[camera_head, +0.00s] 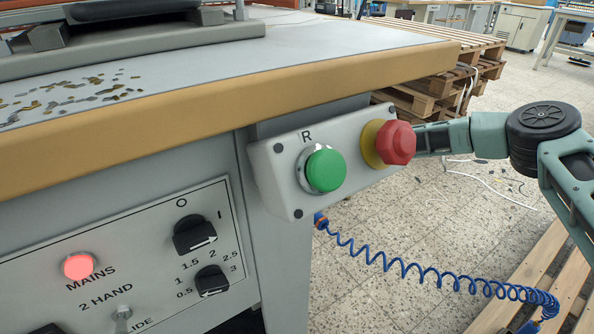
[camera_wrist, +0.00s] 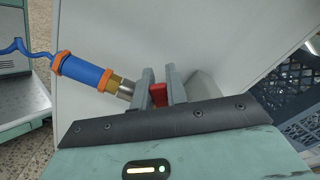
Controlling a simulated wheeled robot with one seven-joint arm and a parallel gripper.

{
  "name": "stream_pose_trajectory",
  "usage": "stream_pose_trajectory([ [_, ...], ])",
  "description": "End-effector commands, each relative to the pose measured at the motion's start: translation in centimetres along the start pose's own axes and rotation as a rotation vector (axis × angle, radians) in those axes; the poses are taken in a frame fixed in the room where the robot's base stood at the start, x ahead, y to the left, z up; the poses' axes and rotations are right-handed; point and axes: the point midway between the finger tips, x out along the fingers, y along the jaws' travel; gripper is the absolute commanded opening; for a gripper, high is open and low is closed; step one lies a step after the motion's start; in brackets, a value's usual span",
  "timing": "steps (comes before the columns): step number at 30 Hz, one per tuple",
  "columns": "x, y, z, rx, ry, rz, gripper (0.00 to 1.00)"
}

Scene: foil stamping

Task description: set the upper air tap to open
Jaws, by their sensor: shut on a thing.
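In the wrist view, my gripper (camera_wrist: 160,76) has its two grey fingers closed around a small red tap handle (camera_wrist: 159,97). Only part of the handle shows between the fingers. To the left, a brass and silver fitting (camera_wrist: 119,86) joins a blue hose end (camera_wrist: 82,69) with orange bands. Most of the tap body is hidden by the fingers, and I cannot tell the handle's angle. In the head view, my gripper and the tap are hidden behind the button box.
In the head view, the button box (camera_head: 290,188) carries a green button (camera_head: 325,170) and a red mushroom button (camera_head: 396,142), close to my arm. A coiled blue hose (camera_head: 430,272) hangs below. A dark crate (camera_wrist: 296,100) stands at the right in the wrist view.

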Motion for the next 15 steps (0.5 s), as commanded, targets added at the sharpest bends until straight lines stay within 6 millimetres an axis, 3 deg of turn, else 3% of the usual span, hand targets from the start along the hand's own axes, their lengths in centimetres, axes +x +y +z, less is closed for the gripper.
stream_pose_trajectory([
  [12, 0.01, 0.44, -0.03, -0.073, 0.000, 0.001, 0.00],
  [13, 0.01, 0.44, -0.03, -0.073, 0.000, 0.001, 0.17],
  [15, 0.01, 0.44, -0.03, -0.072, 0.000, 0.001, 0.36],
])
